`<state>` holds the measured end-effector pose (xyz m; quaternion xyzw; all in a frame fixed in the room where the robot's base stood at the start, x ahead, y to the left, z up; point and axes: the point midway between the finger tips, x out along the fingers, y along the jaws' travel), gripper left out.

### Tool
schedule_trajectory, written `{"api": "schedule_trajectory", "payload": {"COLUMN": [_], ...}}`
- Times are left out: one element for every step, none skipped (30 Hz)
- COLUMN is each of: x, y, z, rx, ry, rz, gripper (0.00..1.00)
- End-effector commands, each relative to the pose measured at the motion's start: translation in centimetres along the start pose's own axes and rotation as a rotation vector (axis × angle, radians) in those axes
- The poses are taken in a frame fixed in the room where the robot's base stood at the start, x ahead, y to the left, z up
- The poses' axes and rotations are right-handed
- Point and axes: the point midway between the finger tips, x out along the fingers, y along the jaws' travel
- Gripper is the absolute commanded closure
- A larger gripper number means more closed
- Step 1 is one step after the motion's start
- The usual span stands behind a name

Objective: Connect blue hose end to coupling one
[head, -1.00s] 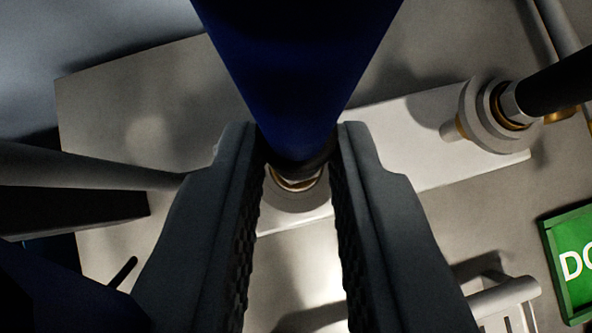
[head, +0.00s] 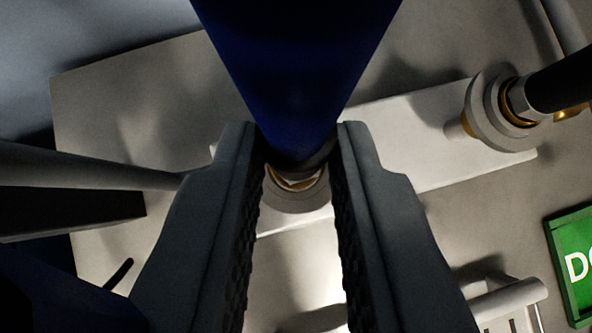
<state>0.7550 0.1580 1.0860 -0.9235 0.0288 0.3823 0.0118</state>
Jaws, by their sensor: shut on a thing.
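The blue hose (head: 296,70) comes down from the top of the view to its end between the fingers of my gripper (head: 299,165). My gripper is shut on the blue hose end. Just beyond the hose end is a round metal coupling (head: 295,198) with a brass-coloured ring, on a pale plate. The hose end covers part of this coupling, and I cannot tell whether the two touch. No number shows on the coupling.
A second coupling (head: 497,112) with a black hose (head: 562,82) on it is at the right of the pale plate (head: 430,130). A grey bar (head: 80,165) crosses the left side.

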Motion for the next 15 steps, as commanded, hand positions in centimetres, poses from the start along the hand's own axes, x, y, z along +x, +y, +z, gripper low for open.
{"api": "schedule_trajectory", "payload": {"x": [0.07,0.11,0.17,0.21,0.25,0.31,0.36,0.4,0.46,0.51,0.55,0.61,0.65,0.7,0.76], "y": [0.0,0.0,0.0,0.0,0.0,-0.01,-0.01,-0.01,0.0,0.0,0.0,0.0,0.0,0.0,0.0], "z": [0.07,0.11,0.16,0.2,0.24,0.3,0.34,0.39,0.45,0.5,0.54,0.6,0.65,0.7,0.77], "rx": [0.0,0.0,0.0,0.0,0.0,0.0,0.0,0.0,0.0,0.0,0.0,0.0,0.0,0.0,0.0], "ry": [0.0,0.0,0.0,0.0,0.001,0.001,0.001,0.001,0.001,0.001,0.0,0.0,0.0,0.0,0.0], "rz": [0.0,0.0,0.0,0.0,0.0,0.0,0.0,0.0,0.0,0.0,0.0,0.0,0.0,0.0,0.0], "gripper": [1.0,1.0,1.0,1.0,1.0,1.0,1.0,1.0,1.0,1.0,1.0,1.0,1.0,1.0,1.0]}}
